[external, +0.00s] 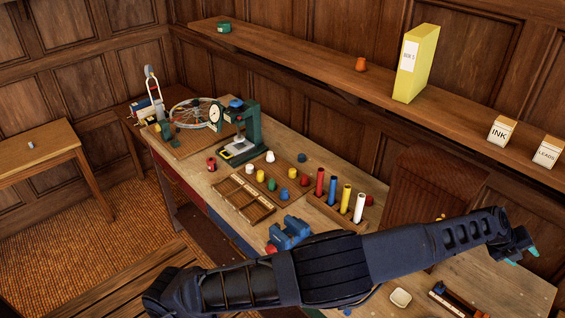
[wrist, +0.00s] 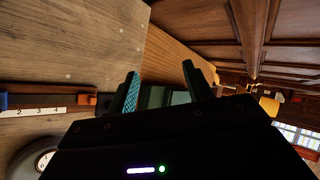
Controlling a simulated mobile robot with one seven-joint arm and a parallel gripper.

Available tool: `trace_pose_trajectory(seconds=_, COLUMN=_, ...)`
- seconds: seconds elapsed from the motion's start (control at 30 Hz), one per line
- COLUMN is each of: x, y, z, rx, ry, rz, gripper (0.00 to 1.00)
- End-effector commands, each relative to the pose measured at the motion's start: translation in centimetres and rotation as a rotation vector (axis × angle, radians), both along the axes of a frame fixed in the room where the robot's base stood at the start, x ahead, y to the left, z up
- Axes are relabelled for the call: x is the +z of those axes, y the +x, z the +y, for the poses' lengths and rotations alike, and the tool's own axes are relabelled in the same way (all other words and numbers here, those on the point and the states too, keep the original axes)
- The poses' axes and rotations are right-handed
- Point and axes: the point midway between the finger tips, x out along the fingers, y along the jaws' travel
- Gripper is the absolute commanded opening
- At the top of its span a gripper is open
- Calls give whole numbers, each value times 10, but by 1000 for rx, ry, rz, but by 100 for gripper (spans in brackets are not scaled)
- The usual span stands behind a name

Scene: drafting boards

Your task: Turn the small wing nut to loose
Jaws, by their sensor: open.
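I cannot make out the small wing nut for certain in either view. Small yellow pieces (external: 440,217) show just above my arm beside a dark wooden panel in the external view, too small to identify. My gripper (external: 519,257) is at the far right, above the right end of the bench, with teal pads on its fingers. In the wrist view my gripper (wrist: 160,69) has its two fingers apart. I see nothing held between them. My arm hides part of the bench.
The long bench (external: 500,290) holds coloured cylinders, a blue vise (external: 289,233), a green press (external: 250,130) and a white dish (external: 400,298). A numbered scale (wrist: 35,112) with an orange block (wrist: 87,99) lies left in the wrist view. A wall shelf (external: 300,60) runs above the bench.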

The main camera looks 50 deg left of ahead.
Motion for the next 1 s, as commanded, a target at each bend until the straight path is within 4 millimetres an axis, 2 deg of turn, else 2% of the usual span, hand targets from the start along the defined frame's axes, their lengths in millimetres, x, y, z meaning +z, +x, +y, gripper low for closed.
trace_pose_trajectory(seconds=0.1, x=34, y=16, z=-5, rx=133, ry=-125, rz=-100, gripper=51)
trace_pose_trajectory(seconds=0.2, x=56, y=26, z=2, rx=273, ry=-200, rz=-153, gripper=51)
trace_pose_trajectory(seconds=0.3, x=70, y=31, z=16, rx=428, ry=-244, rz=-170, gripper=51)
trace_pose_trajectory(seconds=0.43, x=71, y=28, z=40, rx=634, ry=-256, rz=-137, gripper=51)
trace_pose_trajectory(seconds=0.57, x=56, y=20, z=69, rx=830, ry=-225, rz=-50, gripper=51)
trace_pose_trajectory(seconds=0.8, x=-1, y=-12, z=120, rx=1147, ry=-98, rz=247, gripper=51)
trace_pose_trajectory(seconds=1.0, x=-50, y=-51, z=140, rx=1313, ry=23, rz=586, gripper=51)
